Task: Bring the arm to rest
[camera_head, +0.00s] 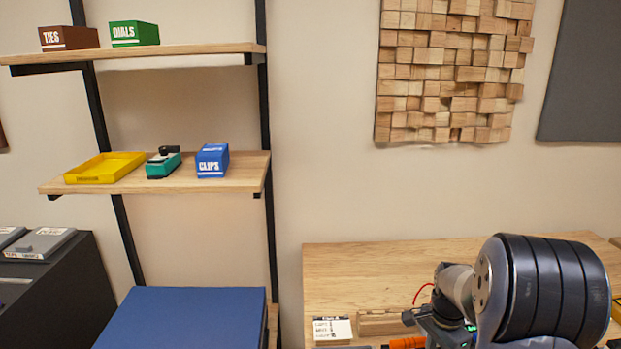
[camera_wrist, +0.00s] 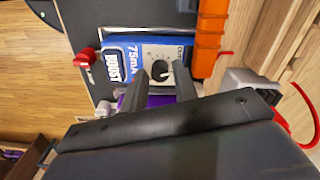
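My arm (camera_head: 545,290) reaches over the wooden bench at the lower right in the head view, bent and not folded in. In the wrist view my gripper (camera_wrist: 162,73) has its two dark fingers apart, with a gap between the tips. The fingertips are over a blue pedal (camera_wrist: 127,60) marked BOOST and 75mA, with a pale face and a dark knob between the tips. I cannot tell whether they touch it. Something purple and white shows partly behind the fingers.
An orange block (camera_wrist: 208,38) and a red cable (camera_wrist: 283,100) lie close beside my gripper. On the bench (camera_head: 380,270) stands a small label card (camera_head: 332,329). Shelves (camera_head: 235,172) with boxes and a blue case (camera_head: 185,315) are at left. The bench's back is clear.

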